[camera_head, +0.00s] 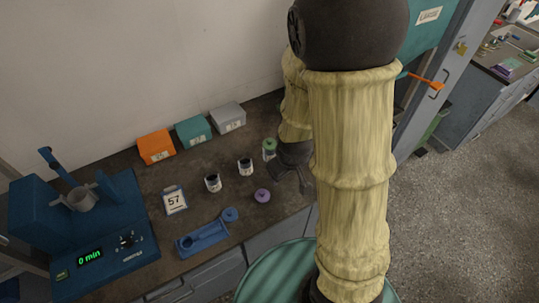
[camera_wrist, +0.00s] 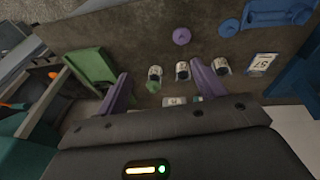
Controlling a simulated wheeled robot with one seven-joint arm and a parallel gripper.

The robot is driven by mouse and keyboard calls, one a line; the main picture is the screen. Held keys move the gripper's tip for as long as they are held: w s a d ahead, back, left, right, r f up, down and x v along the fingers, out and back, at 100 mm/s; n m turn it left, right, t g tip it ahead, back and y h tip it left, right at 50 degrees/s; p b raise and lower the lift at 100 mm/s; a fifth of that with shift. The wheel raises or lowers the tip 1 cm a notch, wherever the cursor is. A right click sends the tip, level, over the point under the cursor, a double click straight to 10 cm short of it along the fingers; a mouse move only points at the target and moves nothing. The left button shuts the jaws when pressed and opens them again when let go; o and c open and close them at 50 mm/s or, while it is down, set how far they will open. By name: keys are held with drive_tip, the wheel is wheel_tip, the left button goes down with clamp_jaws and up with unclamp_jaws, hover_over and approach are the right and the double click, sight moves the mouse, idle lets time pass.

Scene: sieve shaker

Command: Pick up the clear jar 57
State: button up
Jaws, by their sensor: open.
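Three small jars stand in a row on the dark bench. One jar (camera_head: 213,184) is nearest the card marked 57 (camera_head: 174,200), with the middle jar (camera_head: 245,167) beside it; both look lidless with dark contents. The third jar (camera_head: 269,150) has a green lid. In the wrist view they show as the right jar (camera_wrist: 222,67), middle jar (camera_wrist: 182,71) and left jar (camera_wrist: 155,73). Jar labels are too small to read. My gripper (camera_head: 290,174) is open and empty, above the bench right of the jars. Its purple fingers (camera_wrist: 160,70) show in the wrist view.
A purple lid (camera_head: 262,196), a blue lid (camera_head: 230,214) and a blue tray (camera_head: 202,239) lie in front. Orange (camera_head: 155,146), teal (camera_head: 193,131) and grey (camera_head: 228,117) boxes stand behind. A blue shaker (camera_head: 105,250) reading 0 min stands left.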

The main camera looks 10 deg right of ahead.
sight(271, 155)
drive_tip(key=w+d+f+n+t+h+b, duration=0.2)
drive_tip(key=w+f+n+t, duration=0.1)
drive_tip(key=f+n, duration=0.6)
drive_tip(key=w+d+f+n+t+h+b, duration=0.2)
drive_tip(key=w+f+n+t, duration=0.1)
drive_tip(key=f+n, duration=0.6)
drive_tip(key=w+a+n+t+y, duration=0.1)
drive_tip(key=n, duration=0.3)
drive_tip(key=w+a+n+t+y+b, duration=0.1)
drive_tip(key=a+n+t, duration=0.1)
drive_tip(key=n, duration=0.2)
drive_tip(key=w+a+n+t+y+b, duration=0.1)
drive_tip(key=n, duration=0.4)
drive_tip(key=shift+w+a+r, duration=0.15)
drive_tip(key=shift+a+r, duration=0.15)
drive_tip(key=shift+a, duration=0.05)
drive_tip(key=b+x, duration=0.2)
drive_tip(key=b, duration=0.4)
drive_tip(key=shift+w+f, duration=0.3)
drive_tip(key=shift+f, duration=0.05)
drive_tip(key=x, duration=0.9)
drive_tip(key=shift+w+a+r+b, duration=0.1)
drive_tip(key=shift+w+r+b, duration=0.05)
drive_tip(key=shift+r+b, duration=0.2)
drive_tip(key=shift+w+f, duration=0.15)
drive_tip(key=shift+w, duration=0.05)
